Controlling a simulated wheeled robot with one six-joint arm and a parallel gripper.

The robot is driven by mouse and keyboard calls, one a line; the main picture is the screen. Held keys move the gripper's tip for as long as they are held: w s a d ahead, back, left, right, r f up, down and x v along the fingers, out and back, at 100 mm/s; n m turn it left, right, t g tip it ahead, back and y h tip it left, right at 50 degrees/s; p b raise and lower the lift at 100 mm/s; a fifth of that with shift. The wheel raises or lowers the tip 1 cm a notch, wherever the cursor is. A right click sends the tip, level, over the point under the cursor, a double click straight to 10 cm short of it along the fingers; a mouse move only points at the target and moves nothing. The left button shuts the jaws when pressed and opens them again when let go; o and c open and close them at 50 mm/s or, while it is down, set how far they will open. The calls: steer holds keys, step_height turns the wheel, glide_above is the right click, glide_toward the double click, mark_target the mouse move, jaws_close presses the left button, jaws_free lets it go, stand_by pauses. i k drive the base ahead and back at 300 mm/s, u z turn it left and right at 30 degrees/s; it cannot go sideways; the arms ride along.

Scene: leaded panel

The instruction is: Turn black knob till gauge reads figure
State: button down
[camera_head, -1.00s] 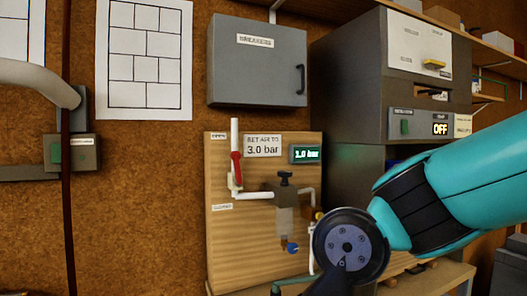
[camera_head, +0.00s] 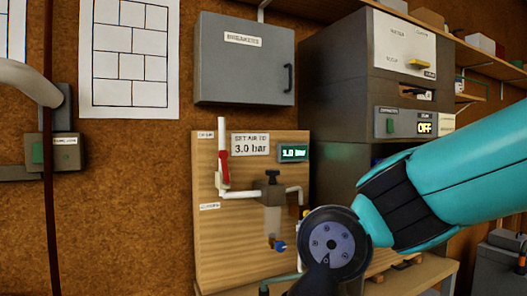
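The black knob (camera_head: 272,177) sits on top of a regulator with a pale bowl (camera_head: 272,219), mounted on a wooden board (camera_head: 225,255). A small digital gauge (camera_head: 293,153) at the board's upper right reads about 1.0 bar, though its digits are blurred. A label (camera_head: 250,145) on the board says "SET AIR TO 3.0 bar". A red-handled valve (camera_head: 224,168) is on the white pipe left of the knob. My teal arm reaches in from the right, its dark wrist right of and below the knob. My gripper is not visible.
A grey breaker box (camera_head: 243,60) hangs above the board. A dark cabinet (camera_head: 335,80) stands to the right, with a panel display reading OFF (camera_head: 424,127). A blue drain knob (camera_head: 280,246) is below the bowl. The space directly before the black knob looks clear.

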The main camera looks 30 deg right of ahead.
mark_target(272, 173)
steer(key=u, duration=0.05)
steer(key=k, duration=0.6)
steer(key=z, duration=1.05)
steer(key=i, duration=1.25)
steer(key=u, duration=0.2)
